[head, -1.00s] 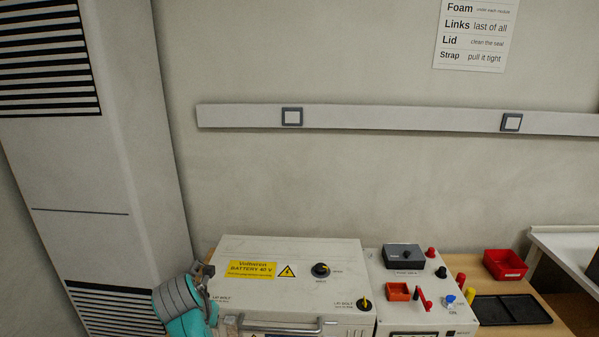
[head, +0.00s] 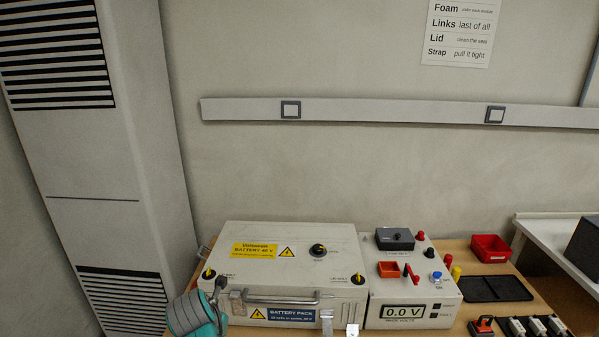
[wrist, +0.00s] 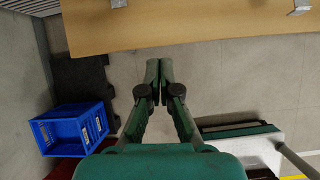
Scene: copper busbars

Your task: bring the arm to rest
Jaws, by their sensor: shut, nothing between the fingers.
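My gripper (wrist: 159,72) is in the middle of the wrist view, its two dark green fingers together with nothing between them. It hangs over the grey floor, beside the edge of a wooden bench (wrist: 190,22). In the head view, a teal and grey part of my arm (head: 193,314) shows at the bottom, in front of the left corner of the white battery pack (head: 290,240). The fingers cannot be made out clearly there.
A blue crate (wrist: 72,130) stands on the floor at the wrist view's left. On the bench, right of the pack, are a meter box (head: 405,313) reading 0.0 V, a red bin (head: 490,247) and a black tray (head: 495,289). A tall vented cabinet (head: 105,150) stands left.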

